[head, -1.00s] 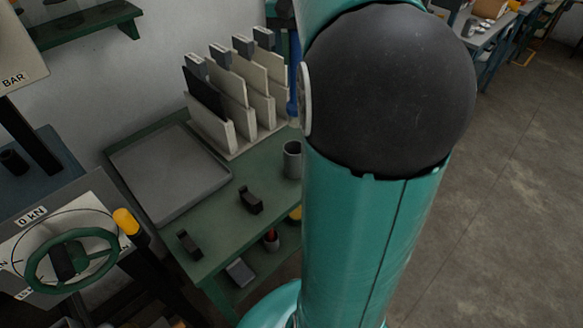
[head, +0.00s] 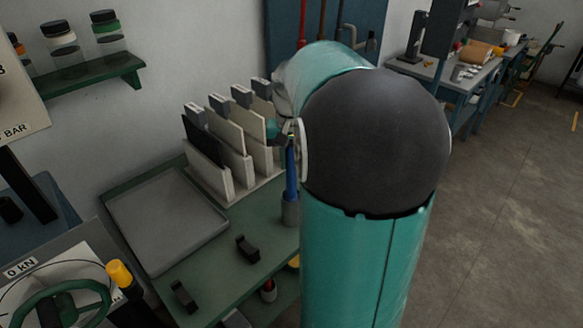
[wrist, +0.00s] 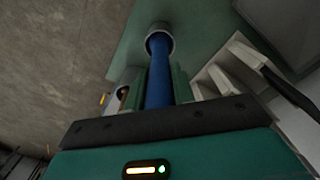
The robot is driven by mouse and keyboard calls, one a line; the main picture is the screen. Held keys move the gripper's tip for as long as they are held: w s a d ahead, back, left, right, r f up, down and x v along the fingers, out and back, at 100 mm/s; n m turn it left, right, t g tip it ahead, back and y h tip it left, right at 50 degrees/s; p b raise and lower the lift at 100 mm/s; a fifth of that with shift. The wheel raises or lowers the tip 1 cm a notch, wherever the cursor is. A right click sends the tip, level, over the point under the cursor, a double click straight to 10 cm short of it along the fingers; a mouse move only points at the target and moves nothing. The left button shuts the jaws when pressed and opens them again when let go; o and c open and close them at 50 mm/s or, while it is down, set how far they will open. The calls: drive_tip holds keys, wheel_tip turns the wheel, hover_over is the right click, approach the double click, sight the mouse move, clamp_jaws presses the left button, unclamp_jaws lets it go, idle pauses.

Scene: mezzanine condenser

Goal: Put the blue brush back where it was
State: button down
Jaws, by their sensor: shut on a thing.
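The blue brush (head: 291,170) is upright over the grey cup (head: 290,213) at the right edge of the green bench. Its lower end meets the cup's mouth. In the wrist view the blue shaft (wrist: 158,85) runs into the round opening of the cup (wrist: 166,29); how deep it sits is hidden. My gripper (wrist: 154,88) is shut on the brush, a finger on each side of the shaft. In the head view my gripper (head: 289,135) shows only partly, beside my large arm, which hides part of the bench.
A rack of upright pale boards (head: 230,150) stands close left of the cup. A grey tray (head: 165,222) lies farther left. Two small black holders (head: 247,249) sit at the bench front. A green handwheel (head: 60,308) is at lower left. Open floor lies right.

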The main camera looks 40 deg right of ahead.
drive_tip(key=shift+f, duration=1.45)
drive_tip(key=c, duration=1.2)
unclamp_jaws()
drive_tip(key=shift+o, duration=0.2)
wheel_tip(320, 180, up, 11)
drive_tip(key=shift+r, duration=0.2)
drive_tip(key=shift+a+r, duration=0.1)
drive_tip(key=shift+r, duration=0.35)
